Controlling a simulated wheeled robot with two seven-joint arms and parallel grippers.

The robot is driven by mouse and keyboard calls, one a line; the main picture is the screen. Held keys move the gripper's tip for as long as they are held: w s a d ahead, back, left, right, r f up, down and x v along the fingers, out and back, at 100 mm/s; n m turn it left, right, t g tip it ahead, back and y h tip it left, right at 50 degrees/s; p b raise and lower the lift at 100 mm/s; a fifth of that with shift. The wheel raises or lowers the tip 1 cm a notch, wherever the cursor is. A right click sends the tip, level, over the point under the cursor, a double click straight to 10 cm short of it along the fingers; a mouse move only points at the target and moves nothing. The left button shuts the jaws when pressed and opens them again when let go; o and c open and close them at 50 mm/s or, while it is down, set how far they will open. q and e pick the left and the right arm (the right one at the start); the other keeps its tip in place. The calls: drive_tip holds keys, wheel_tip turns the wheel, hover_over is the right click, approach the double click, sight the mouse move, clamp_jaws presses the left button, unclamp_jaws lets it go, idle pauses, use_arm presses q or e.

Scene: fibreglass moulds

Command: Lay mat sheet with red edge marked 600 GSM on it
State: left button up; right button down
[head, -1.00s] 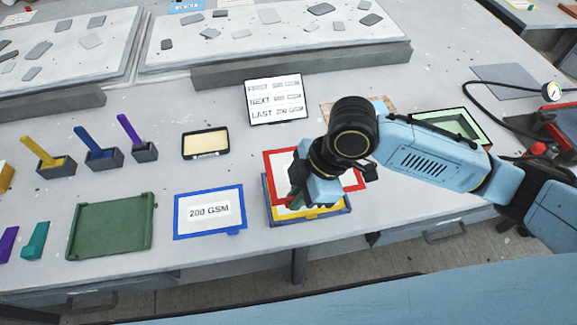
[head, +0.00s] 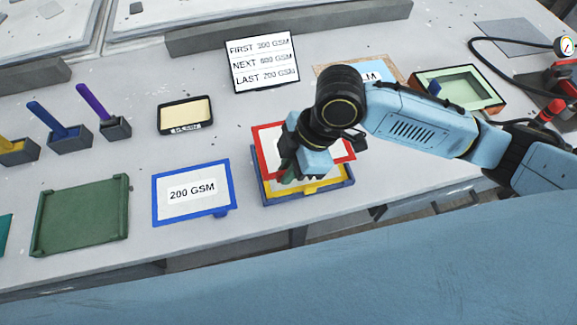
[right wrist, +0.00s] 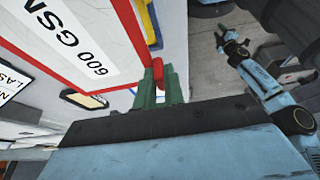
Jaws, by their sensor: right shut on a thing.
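The red-edged sheet (head: 268,142) is held over a blue-edged tray (head: 262,194) with a yellow-edged sheet (head: 316,188) in it. The sheet's label reads 600 GSM in the right wrist view (right wrist: 80,50). My right gripper (head: 293,172) is shut on the sheet's red tab (right wrist: 158,72), between green fingers. The sheet sits farther back than the tray, overlapping it in the picture. I cannot tell whether they touch. My right wrist hides part of both. My left gripper (right wrist: 234,46) shows small in the right wrist view, over the floor; its jaws are unclear.
A blue-edged 200 GSM sheet (head: 208,207) lies left of the tray, then a green tray (head: 80,218). A card listing GSM values (head: 262,62) stands behind. A yellowish pad (head: 185,114) and brush holders (head: 70,140) are at left. A green-lined box (head: 478,88) is at right.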

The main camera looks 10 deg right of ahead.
drive_tip(key=shift+r+p, duration=0.15)
drive_tip(key=shift+p, duration=0.55)
drive_tip(key=shift+f+b, duration=1.35)
drive_tip(key=shift+f, duration=2.2)
drive_tip(key=shift+f+p, duration=0.2)
drive_tip(key=shift+p, duration=0.1)
drive_tip(key=shift+p, duration=0.45)
drive_tip(key=shift+f, duration=0.4)
drive_tip(key=shift+f, duration=0.3)
